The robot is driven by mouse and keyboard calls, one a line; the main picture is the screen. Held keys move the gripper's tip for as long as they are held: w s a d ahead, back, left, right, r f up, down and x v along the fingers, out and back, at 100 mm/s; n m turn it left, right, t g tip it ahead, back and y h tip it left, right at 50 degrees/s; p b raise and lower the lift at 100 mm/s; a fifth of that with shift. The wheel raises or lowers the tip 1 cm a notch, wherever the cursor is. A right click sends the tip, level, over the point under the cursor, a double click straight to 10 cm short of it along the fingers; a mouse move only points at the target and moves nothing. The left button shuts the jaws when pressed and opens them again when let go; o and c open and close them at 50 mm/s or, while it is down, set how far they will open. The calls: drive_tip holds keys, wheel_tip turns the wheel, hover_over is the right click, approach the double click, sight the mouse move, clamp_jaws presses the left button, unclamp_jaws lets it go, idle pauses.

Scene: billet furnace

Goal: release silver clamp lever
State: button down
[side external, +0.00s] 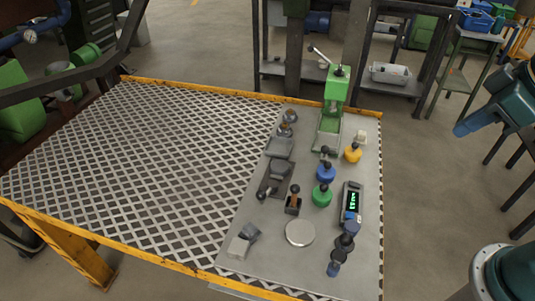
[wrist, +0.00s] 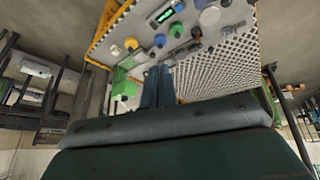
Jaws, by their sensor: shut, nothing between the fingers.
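A green press-like stand (side external: 335,92) rises at the far end of the grey plate in the side view. A silver lever (side external: 321,55) with a dark knob slants up to the left from its top. A low dark fixture (side external: 278,178) with a small knobbed handle lies mid-plate; I cannot tell whether it is a clamp. In the wrist view the green stand (wrist: 122,86) is left of my gripper (wrist: 159,72), and its lever is not clear. My gripper's fingers are together and empty, apart from the stand.
The grey plate (side external: 265,250) carries a yellow knob (side external: 353,152), a blue knob (side external: 326,172), a green knob (side external: 322,195), a display unit (side external: 352,203) and a round silver disc (side external: 300,232). The grating (side external: 140,160) to the left is clear.

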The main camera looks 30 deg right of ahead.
drive_tip(key=w+a+f+n+y, duration=0.3)
drive_tip(key=w+a+f+n, duration=0.4)
drive_tip(key=f, duration=0.4)
drive_tip(key=w+a+f+n+g+y, duration=0.1)
drive_tip(key=w+a+f+n+y, duration=0.2)
drive_tip(key=w+a+f+n, duration=0.5)
drive_tip(key=shift+w+f+n+g, duration=0.15)
drive_tip(key=shift+f+n+g, duration=0.15)
drive_tip(key=shift+f+n, duration=1.05)
drive_tip(key=shift+a+f, duration=0.15)
drive_tip(key=x, duration=1)
drive_tip(key=shift+a, duration=0.15)
drive_tip(key=shift+w+a+r, duration=0.15)
drive_tip(key=shift+w+r, duration=0.05)
drive_tip(key=shift+w, duration=0.3)
drive_tip(key=shift+w+a+r, duration=0.2)
drive_tip(key=shift+w+r, duration=0.05)
drive_tip(key=shift+w, duration=0.2)
drive_tip(key=shift+w+a+r, duration=0.1)
drive_tip(key=shift+w+a, duration=0.05)
drive_tip(key=shift+w, duration=0.25)
drive_tip(key=shift+w+a+r, duration=0.1)
drive_tip(key=shift+w+a, duration=0.1)
drive_tip(key=shift+w, duration=0.2)
